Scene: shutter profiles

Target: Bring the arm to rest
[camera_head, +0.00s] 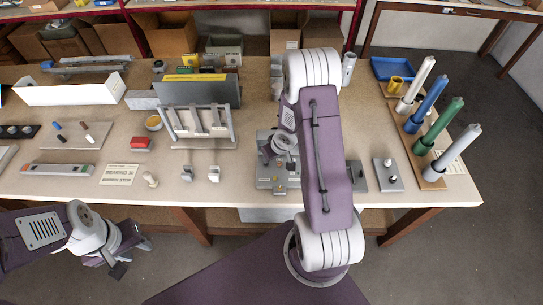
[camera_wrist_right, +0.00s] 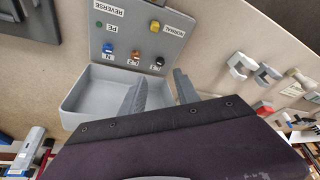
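My left arm comes in at the lower left of the head view. Its gripper (camera_head: 132,258) hangs in front of the table's front edge, over the floor, with its fingers apart and nothing seen between them. My right arm reaches up over the table and folds back down at its elbow. Its gripper is mostly hidden behind the arm in the head view. In the right wrist view the right gripper (camera_wrist_right: 160,84) has its two grey fingers apart and empty. They are over a grey fixture (camera_wrist_right: 102,42) with labels, coloured terminals and a shallow tray.
The fixture (camera_head: 264,182) sits near the table's front edge. A rack of coloured upright rolls (camera_head: 433,128) stands at right. A grey rack (camera_head: 203,130), a white box (camera_head: 70,94) and small parts lie left. The floor before the left table edge is clear.

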